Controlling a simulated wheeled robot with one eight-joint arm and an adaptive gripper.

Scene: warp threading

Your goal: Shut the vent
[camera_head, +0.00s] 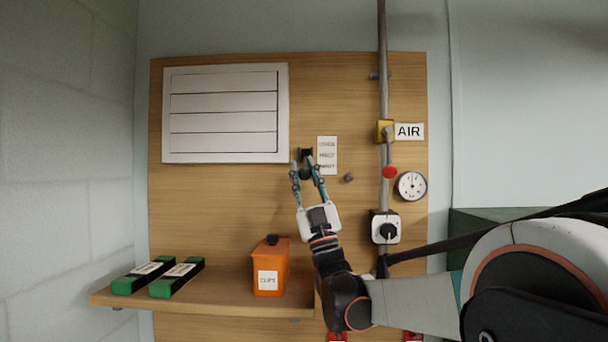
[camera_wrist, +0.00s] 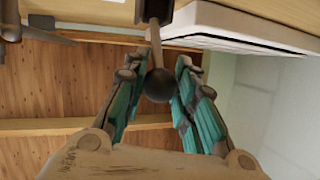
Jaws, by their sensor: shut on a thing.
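The white vent (camera_head: 225,114) is a framed panel of horizontal slats on the wooden board. Its slats look flat, with thin dark lines between them. Right of its lower corner is a dark lever with a round black knob (camera_head: 306,173), which hangs downward from a dark mount (camera_head: 305,154). My gripper (camera_head: 303,161) reaches up to it and is shut on the knob. In the wrist view the knob (camera_wrist: 158,85) sits between the teal fingers, on a rod. The vent's edge (camera_wrist: 235,28) shows at the upper right there.
A label card (camera_head: 327,155) is right of the lever. A pipe (camera_head: 383,60) carries an AIR tag (camera_head: 409,131), a red knob (camera_head: 390,172), a gauge (camera_head: 411,185) and a switch box (camera_head: 385,228). The shelf (camera_head: 220,291) below holds an orange bin (camera_head: 271,267) and green-black boxes (camera_head: 143,277).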

